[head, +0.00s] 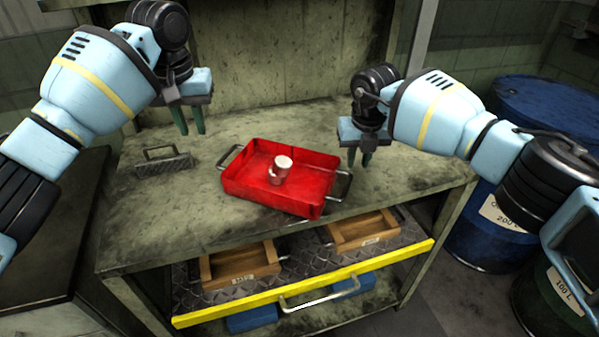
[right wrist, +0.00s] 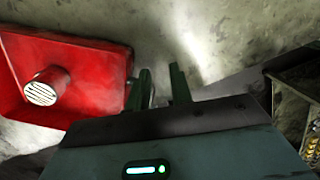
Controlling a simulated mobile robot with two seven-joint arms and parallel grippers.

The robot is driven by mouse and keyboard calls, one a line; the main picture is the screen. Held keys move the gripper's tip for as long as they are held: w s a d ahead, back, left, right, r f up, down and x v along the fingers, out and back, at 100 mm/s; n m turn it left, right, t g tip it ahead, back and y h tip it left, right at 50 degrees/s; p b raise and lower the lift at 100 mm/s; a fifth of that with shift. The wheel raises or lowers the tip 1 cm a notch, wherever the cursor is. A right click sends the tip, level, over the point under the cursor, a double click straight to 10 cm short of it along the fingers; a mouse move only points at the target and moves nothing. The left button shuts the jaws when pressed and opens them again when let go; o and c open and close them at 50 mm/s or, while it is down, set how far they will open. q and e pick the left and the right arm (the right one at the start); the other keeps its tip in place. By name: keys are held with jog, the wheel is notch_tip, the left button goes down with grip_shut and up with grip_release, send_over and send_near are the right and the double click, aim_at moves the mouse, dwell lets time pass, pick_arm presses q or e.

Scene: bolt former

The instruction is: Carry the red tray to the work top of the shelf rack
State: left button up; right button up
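The red tray (head: 250,190) rests on the work top (head: 150,225) of the rack, with a metal handle at each end. A small whitish cylindrical part (head: 281,168) stands inside it; its striped round top shows in the right wrist view (right wrist: 42,92). My left gripper (head: 190,122) is open and empty, above the work top behind and left of the tray. My right gripper (head: 359,157) is open, close to the tray's right handle (head: 342,186). In the right wrist view its fingers (right wrist: 163,88) are parted just right of the tray; whether the handle lies between them is unclear.
A grey metal piece with a handle (head: 163,160) sits left of the tray. Below, a yellow-fronted drawer (head: 310,285) stands pulled out with wooden boxes (head: 240,265) in it. Blue drums (head: 550,110) stand on the right. The work top's back is clear.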

jog(key=shift+r, duration=0.1)
notch_tip(320, 180, up, 12)
jog(key=s, duration=0.1)
jog(key=shift+s, duration=0.35)
jog(key=shift+f, duration=0.2)
